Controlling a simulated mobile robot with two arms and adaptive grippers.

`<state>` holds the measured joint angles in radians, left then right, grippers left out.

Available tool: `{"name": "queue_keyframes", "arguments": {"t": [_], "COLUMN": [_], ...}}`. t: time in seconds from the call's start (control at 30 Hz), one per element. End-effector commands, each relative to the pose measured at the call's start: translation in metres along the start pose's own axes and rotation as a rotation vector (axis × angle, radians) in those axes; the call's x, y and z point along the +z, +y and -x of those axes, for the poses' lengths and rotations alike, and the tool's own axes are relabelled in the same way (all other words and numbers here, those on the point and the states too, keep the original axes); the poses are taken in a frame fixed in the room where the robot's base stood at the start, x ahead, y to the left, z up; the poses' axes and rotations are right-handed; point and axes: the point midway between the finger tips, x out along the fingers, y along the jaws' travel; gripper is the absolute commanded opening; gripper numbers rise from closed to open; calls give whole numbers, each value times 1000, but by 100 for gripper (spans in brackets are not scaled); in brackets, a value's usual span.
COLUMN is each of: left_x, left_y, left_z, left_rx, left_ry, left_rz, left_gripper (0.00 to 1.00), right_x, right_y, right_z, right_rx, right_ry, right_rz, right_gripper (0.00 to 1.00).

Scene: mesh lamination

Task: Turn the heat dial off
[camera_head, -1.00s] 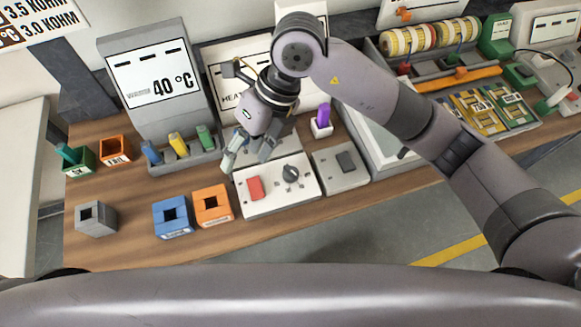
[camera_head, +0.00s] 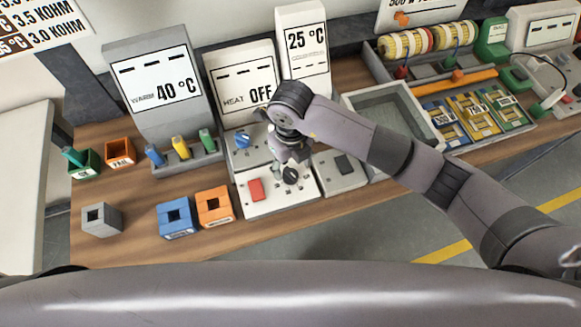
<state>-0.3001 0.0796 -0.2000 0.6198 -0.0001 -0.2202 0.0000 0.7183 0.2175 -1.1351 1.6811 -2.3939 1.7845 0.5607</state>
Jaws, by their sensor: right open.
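The heat display (camera_head: 247,82) stands at the back of the bench and reads "HEAT OFF". A blue dial (camera_head: 243,140) sits on the grey panel below it. In front is a white control panel (camera_head: 272,200) with a red switch (camera_head: 256,190) and a black dial (camera_head: 291,176). Which of the two dials sets the heat is not marked legibly. My right gripper (camera_head: 293,160) points down, open, just behind and above the black dial; contact cannot be told. My right arm hides part of the area behind. My left gripper is out of view.
A display reading "40 °C" (camera_head: 155,85) and one reading "25 °C" (camera_head: 304,42) stand behind. Blue (camera_head: 177,233) and orange (camera_head: 226,217) blocks lie left of the white panel. A grey box with a dark switch (camera_head: 337,182) is right of it.

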Motion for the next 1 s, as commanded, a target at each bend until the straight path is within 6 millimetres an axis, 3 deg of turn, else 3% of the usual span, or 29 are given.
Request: {"name": "queue_keyframes", "arguments": {"t": [0.1, 0.3, 0.67, 1.0], "left_x": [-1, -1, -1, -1], "left_y": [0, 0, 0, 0], "left_z": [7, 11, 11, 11], "left_rx": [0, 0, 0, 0], "left_ry": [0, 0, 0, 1], "left_rz": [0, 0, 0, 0], "left_gripper": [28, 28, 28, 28], "right_x": [-1, 0, 0, 0], "right_y": [1, 1, 1, 1], "right_z": [-20, -40, -45, -44], "right_rx": [1, 2, 1, 1], "right_ry": [4, 1, -2, -1], "right_rz": [0, 1, 2, 2], "right_gripper": [54, 54, 53, 31]}}
